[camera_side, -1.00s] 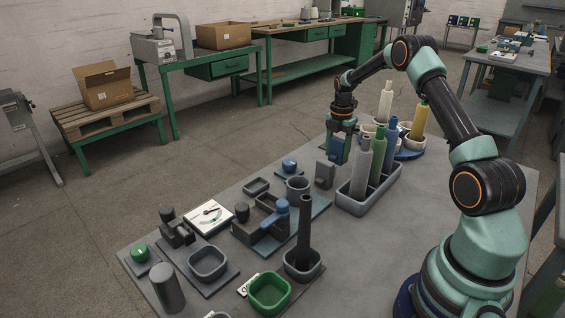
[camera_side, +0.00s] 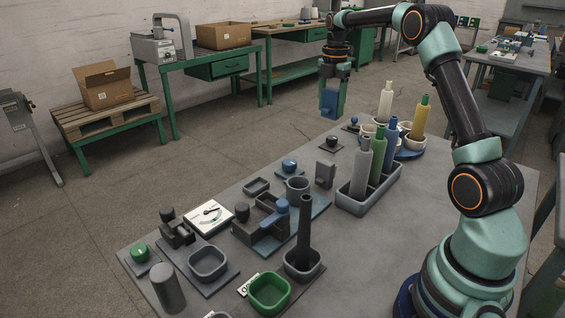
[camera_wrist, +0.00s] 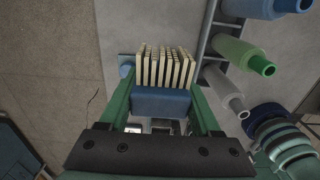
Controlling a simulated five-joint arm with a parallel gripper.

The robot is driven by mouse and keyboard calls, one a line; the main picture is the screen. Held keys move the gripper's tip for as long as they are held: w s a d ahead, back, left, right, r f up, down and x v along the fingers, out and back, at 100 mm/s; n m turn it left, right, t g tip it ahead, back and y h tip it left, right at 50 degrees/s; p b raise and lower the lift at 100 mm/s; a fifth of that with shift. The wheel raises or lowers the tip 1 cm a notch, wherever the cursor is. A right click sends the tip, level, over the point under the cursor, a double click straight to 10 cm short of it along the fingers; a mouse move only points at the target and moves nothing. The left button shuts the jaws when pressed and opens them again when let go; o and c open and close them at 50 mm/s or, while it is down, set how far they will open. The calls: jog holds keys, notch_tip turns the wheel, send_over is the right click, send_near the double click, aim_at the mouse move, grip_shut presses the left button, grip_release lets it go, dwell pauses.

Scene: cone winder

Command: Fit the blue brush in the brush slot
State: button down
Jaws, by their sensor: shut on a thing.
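My gripper (camera_side: 333,98) is raised above the far edge of the grey table in the side view. It is shut on the blue brush (camera_side: 330,104), which hangs between the fingers clear of the table. In the wrist view the blue brush (camera_wrist: 161,101) sits between my green gripper (camera_wrist: 162,112) fingers, with rows of cream bristles beyond its blue back. I cannot tell for sure which fixture is the brush slot; an upright grey block (camera_side: 325,174) stands on the table below.
A grey rack (camera_side: 367,200) with several coloured cones stands right of the block. A dark-knobbed piece (camera_side: 331,142) sits near the far edge. A blue-based fixture (camera_side: 275,228), a dark upright post (camera_side: 304,230) and a green bin (camera_side: 269,291) fill the nearer table.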

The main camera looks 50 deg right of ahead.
jog(key=shift+s+a+f, duration=0.5)
jog(key=shift+a+f, duration=1.2)
jog(key=shift+a, duration=2.9)
jog(key=shift+s+a+f, duration=0.45)
jog(key=shift+a+f, duration=1.3)
jog(key=shift+a, duration=2.9)
jog(key=shift+s+a+f, duration=0.5)
jog(key=shift+a+f, duration=1.2)
jog(key=shift+a, duration=2.9)
jog(key=shift+f, duration=1.4)
grip_release()
jog(key=shift+w, duration=0.1)
jog(key=shift+c, duration=1.1)
jog(key=shift+o, duration=0.4)
